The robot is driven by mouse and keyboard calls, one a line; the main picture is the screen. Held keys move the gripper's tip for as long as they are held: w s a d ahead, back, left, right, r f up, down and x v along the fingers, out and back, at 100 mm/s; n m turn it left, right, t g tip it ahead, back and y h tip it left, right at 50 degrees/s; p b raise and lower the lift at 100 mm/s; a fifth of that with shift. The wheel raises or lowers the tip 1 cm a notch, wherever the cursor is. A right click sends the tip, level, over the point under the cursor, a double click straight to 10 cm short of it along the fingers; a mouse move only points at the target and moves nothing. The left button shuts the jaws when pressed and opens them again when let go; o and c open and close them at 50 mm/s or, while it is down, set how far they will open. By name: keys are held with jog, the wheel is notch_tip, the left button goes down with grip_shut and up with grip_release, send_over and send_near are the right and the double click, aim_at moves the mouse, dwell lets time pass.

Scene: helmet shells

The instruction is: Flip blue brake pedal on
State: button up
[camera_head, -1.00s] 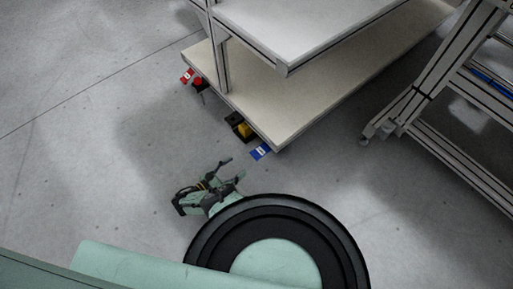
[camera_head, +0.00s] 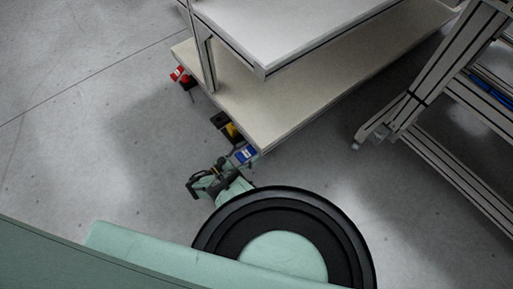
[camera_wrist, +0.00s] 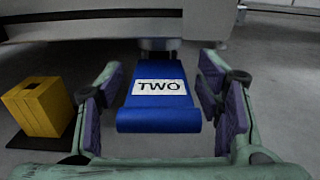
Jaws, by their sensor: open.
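The blue brake pedal (camera_wrist: 159,118) carries a white label reading "TWO" and is centred in the wrist view. It sticks out below the shelf edge; in the head view it shows at the near corner of the shelf (camera_head: 243,154). My gripper (camera_wrist: 160,95) is open, with one finger on each side of the pedal. Gaps seem to show between the pads and the pedal, so I cannot see any contact. In the head view my gripper (camera_head: 232,166) is right at the pedal and partly overlaps it.
A yellow block (camera_wrist: 40,106) on a dark base stands left of my gripper. A red pedal (camera_head: 178,74) is farther along the same shelf edge. The two-level shelf (camera_head: 300,93) is just ahead. A metal frame (camera_head: 432,95) stands at right. The floor at left is clear.

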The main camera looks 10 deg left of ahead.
jog(key=shift+w+d, duration=0.25)
jog(key=shift+w, duration=0.1)
jog(key=shift+c, duration=0.5)
jog(key=c, duration=1.3)
jog(key=shift+s, duration=0.1)
grip_shut()
jog(key=shift+d+f, duration=0.1)
jog(key=shift+d, duration=0.05)
